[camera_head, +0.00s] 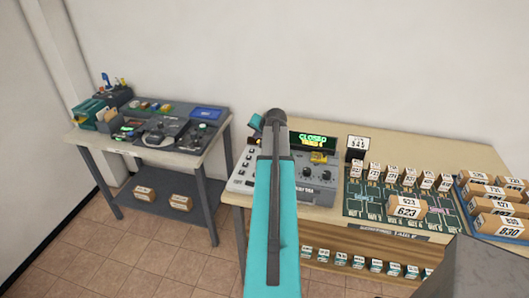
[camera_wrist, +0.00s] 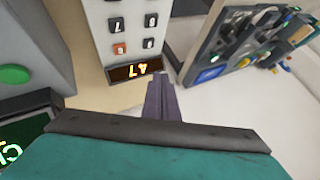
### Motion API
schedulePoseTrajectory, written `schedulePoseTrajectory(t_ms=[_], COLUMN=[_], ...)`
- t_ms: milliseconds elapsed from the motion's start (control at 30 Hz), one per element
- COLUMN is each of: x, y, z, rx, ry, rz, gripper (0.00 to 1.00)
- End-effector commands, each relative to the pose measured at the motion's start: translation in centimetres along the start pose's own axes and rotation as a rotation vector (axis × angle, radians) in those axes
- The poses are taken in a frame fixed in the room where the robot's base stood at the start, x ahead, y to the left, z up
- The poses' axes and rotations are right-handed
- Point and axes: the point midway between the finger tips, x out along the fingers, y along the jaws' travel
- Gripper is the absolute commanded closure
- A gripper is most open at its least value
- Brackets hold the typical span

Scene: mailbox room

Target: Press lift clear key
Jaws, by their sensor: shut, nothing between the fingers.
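A pale keypad (camera_wrist: 125,30) shows upside down at the top of the wrist view, with dark keys and one orange-red key (camera_wrist: 119,48). The writing on that orange-red key is too small to read. In the head view the keypad (camera_head: 243,172) is partly hidden behind my teal arm.
A console with a green-lit display (camera_head: 312,141) and knobs stands right of my arm. A green button (camera_wrist: 14,74) is left in the wrist view. Boxes (camera_head: 407,207) stand on a green mat. Another table (camera_head: 178,158) with devices is at left.

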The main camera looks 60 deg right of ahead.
Motion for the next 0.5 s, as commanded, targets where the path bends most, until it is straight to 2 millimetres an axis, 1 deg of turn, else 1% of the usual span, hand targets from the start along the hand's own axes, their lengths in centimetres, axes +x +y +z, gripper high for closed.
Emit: schedulePoseTrajectory(t_ms=[33, 100, 200, 500], x=[-0.9, -1.6, -2.2, -2.4], y=[0.6, 1.2, 1.8, 1.9], z=[-1.3, -2.3, -3.2, -3.4], rx=[0.010, 0.018, 0.025, 0.027], ry=[0.016, 0.030, 0.043, 0.046], rz=[0.004, 0.007, 0.010, 0.011], gripper=[1.00, 1.00, 1.00, 1.00])
